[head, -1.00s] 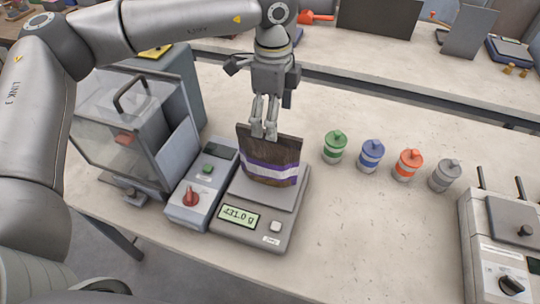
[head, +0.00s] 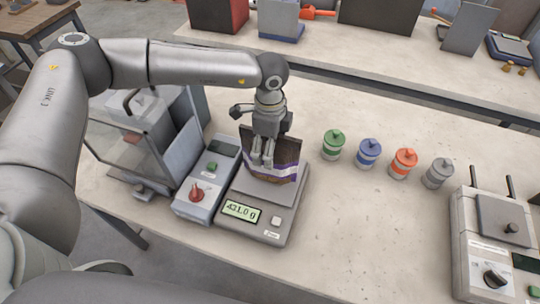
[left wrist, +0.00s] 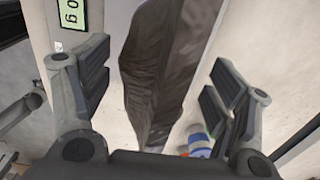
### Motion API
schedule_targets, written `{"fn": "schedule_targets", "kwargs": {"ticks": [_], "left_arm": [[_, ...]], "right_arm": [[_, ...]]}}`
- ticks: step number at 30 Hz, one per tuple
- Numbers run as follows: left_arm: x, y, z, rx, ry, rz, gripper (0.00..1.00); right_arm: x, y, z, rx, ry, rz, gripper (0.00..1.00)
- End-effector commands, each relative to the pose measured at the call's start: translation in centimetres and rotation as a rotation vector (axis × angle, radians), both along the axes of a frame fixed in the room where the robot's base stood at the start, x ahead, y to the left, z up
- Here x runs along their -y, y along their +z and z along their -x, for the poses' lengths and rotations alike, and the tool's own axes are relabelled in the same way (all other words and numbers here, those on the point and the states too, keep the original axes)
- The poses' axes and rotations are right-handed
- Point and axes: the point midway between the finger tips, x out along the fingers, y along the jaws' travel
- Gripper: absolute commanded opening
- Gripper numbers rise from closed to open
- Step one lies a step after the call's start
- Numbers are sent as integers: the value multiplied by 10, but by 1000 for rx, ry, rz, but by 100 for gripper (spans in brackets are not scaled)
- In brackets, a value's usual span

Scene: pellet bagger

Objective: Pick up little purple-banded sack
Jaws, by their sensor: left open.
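The little dark brown sack with a purple and white band (head: 286,174) stands upright on the scale's plate (head: 262,190). My left gripper (head: 262,163) comes down over it from above, its fingers overlapping the sack's upper part. In the left wrist view the sack (left wrist: 158,70) runs between the two open fingers of my left gripper (left wrist: 160,66), with a visible gap on each side. Part of the sack's front is hidden by the fingers in the head view. The scale's display (head: 242,211) is lit and seems to read 421.0 g. My right gripper does not show.
A grey control box with a red knob (head: 196,193) stands left of the scale, with a clear-sided cabinet (head: 128,150) beyond it. Green (head: 333,144), blue (head: 369,153), orange (head: 403,163) and grey (head: 438,173) lidded jars stand to the right. The bench in front of them is clear.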

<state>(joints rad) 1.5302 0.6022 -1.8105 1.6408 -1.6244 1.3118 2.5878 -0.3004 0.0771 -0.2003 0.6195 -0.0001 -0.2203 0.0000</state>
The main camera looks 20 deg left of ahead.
Motion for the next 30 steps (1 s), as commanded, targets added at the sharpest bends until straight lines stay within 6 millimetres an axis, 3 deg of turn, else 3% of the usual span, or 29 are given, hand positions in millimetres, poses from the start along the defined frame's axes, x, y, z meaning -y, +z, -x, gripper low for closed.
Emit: {"fn": "schedule_targets", "kwargs": {"ticks": [3, 19, 30], "left_arm": [[0, 0, 0, 0, -1, 0, 80], [1, 0, 0, 0, -1, 1, 12], [1, 6, -1, 3, -1, 2, 12]], "right_arm": [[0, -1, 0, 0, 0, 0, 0], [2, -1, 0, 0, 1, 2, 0], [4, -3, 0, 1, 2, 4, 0]]}}
